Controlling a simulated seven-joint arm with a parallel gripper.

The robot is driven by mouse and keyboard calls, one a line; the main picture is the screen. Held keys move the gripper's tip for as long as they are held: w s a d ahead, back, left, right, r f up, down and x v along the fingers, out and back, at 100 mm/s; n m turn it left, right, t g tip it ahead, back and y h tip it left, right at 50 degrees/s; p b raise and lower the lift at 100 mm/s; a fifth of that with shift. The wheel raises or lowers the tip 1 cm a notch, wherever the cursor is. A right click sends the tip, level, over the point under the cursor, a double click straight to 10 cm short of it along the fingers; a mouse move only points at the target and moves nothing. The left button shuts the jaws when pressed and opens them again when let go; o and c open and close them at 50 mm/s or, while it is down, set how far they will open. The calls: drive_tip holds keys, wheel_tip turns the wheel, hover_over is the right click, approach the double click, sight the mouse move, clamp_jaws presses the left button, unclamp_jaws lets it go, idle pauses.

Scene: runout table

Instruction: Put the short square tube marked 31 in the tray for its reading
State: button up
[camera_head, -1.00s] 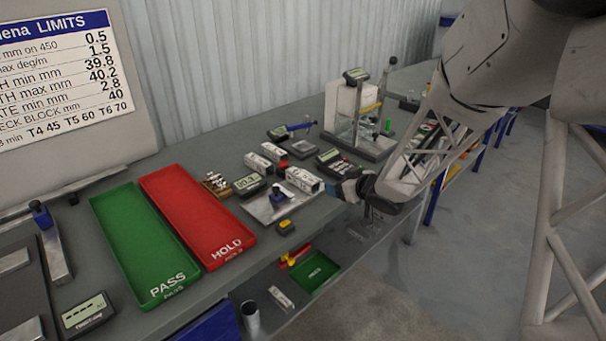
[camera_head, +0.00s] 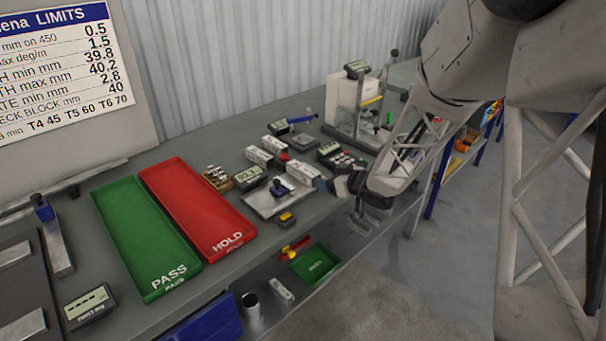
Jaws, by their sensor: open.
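Several short white square tubes lie on the bench; their marks are too small to read, so I cannot tell which is 31. One tube (camera_head: 303,172) lies by a metal plate with a blue clamp (camera_head: 270,199), just left of my gripper. Two more tubes (camera_head: 259,157) (camera_head: 275,145) lie behind it. My gripper (camera_head: 324,185) is open, low over the bench's front edge, close to the nearest tube; I cannot tell whether it touches. The green PASS tray (camera_head: 147,235) and red HOLD tray (camera_head: 196,208) lie side by side at left, both empty. A small display (camera_head: 248,177) stands beside the plate; its digits are blurred.
A limits board (camera_head: 55,70) hangs at left. A small yellow device (camera_head: 287,219) sits at the bench's front edge. A lower shelf holds a small green tray (camera_head: 315,265), a cup (camera_head: 251,304) and a white piece (camera_head: 283,290).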

sight(315, 175)
drive_tip(key=shift+w+a, duration=0.1)
drive_tip(key=shift+a, duration=0.05)
drive_tip(key=shift+x, duration=2.6)
drive_tip(key=shift+r, duration=0.1)
drive_tip(key=shift+c, duration=0.4)
drive_tip(key=c, duration=1.1)
drive_tip(key=shift+r, duration=0.15)
drive_tip(key=shift+r, duration=1.45)
drive_tip(key=shift+s+r, duration=0.25)
drive_tip(key=s+d, duration=0.1)
drive_tip(key=s, duration=0.4)
drive_tip(key=s+d, duration=0.1)
drive_tip(key=s, duration=0.4)
drive_tip(key=s+d+r, duration=0.1)
drive_tip(key=s, duration=0.4)
drive_tip(key=shift+d+r, duration=0.1)
drive_tip(key=shift+r, duration=0.05)
